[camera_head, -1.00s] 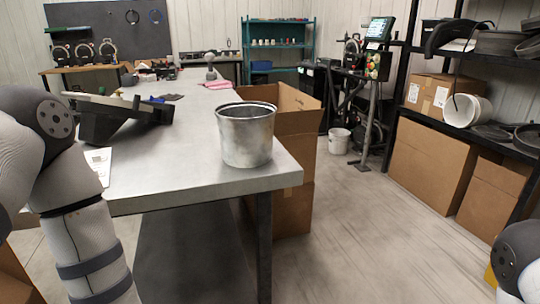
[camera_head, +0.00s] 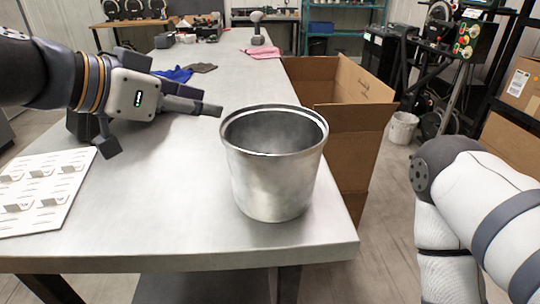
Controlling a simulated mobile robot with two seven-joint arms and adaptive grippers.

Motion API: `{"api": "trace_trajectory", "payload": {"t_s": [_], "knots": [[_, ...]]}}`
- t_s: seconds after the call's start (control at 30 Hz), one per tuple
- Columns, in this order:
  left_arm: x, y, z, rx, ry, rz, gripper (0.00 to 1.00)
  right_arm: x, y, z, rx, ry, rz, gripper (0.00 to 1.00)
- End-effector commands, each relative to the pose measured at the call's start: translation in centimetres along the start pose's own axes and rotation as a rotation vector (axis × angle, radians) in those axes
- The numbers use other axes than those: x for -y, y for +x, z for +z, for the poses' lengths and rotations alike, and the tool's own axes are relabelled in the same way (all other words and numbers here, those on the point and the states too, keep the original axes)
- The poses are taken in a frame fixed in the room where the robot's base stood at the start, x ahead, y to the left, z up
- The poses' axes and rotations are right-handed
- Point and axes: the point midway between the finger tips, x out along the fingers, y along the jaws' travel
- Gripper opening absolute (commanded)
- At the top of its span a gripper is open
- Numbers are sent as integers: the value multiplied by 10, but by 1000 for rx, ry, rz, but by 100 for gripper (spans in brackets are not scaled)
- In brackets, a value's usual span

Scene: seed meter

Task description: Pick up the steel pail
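The steel pail (camera_head: 276,178) stands upright on the metal table near its right front corner. It is round and open at the top, with a shaded inside. My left gripper (camera_head: 212,102) reaches in from the left, above the table and beside the pail. Its dark fingers point right, and the nearer fingertip shows close to the left side of the pail's rim. The fingers look apart, with nothing between them. Whether a fingertip touches the pail cannot be told. My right arm shows at the right edge, but its gripper is out of view.
The table (camera_head: 165,235) carries a white card sheet (camera_head: 42,190) at left, a blue cloth (camera_head: 176,74) behind my gripper and a pink cloth (camera_head: 262,52) farther back. An open cardboard box (camera_head: 350,140) stands right of the table. A white bucket (camera_head: 402,127) is on the floor.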

Motion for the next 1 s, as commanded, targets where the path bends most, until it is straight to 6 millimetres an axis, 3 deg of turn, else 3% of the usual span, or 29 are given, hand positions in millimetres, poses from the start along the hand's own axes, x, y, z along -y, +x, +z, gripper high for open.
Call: {"api": "trace_trajectory", "payload": {"t_s": [0.03,0.1,0.27,0.5,0.77,0.8,0.93,1.0], "knots": [[2,23,15,23,-16,11,33,-1,12,10,42,0,2,40],[2,39,16,23,-18,11,33,-1,18,15,63,1,3,40],[2,58,13,18,-13,7,33,-1,23,19,80,1,4,40],[1,102,16,19,-14,5,33,-2,36,28,117,1,5,40],[0,107,11,12,-9,3,33,-2,36,28,117,1,5,40],[0,107,11,12,-9,3,31,-2,36,27,117,1,5,40],[0,107,11,12,-9,3,2,-2,36,27,117,1,5,40],[0,107,11,12,-9,3,0,-2,36,27,117,1,5,40]]}}
